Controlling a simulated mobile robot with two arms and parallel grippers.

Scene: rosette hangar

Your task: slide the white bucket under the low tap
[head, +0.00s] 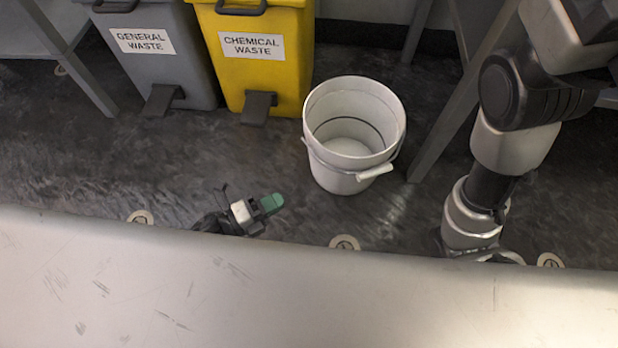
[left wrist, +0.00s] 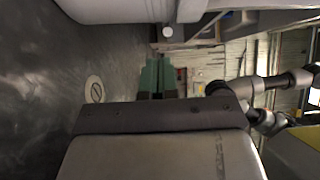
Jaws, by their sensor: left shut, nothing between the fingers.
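The white bucket (head: 340,172) stands upright and open on the dark floor in the head view, its inside looking empty. Its wire handle hangs down on the near side with a white grip (head: 375,172). My left gripper (head: 270,204) is low, left of and nearer than the bucket, apart from it. Its green fingers are shut with nothing between them; they also show in the left wrist view (left wrist: 157,76). My right arm comes down at the right, and its gripper is hidden behind the pale surface in front. I cannot make out the low tap in either view.
A grey general waste bin (head: 170,68) and a yellow chemical waste bin (head: 262,75) with pedals stand behind and left of the bucket. A grey slanted leg (head: 440,130) stands close on its right. Bare floor lies left of the bucket. Round floor markers (head: 344,243) lie nearer.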

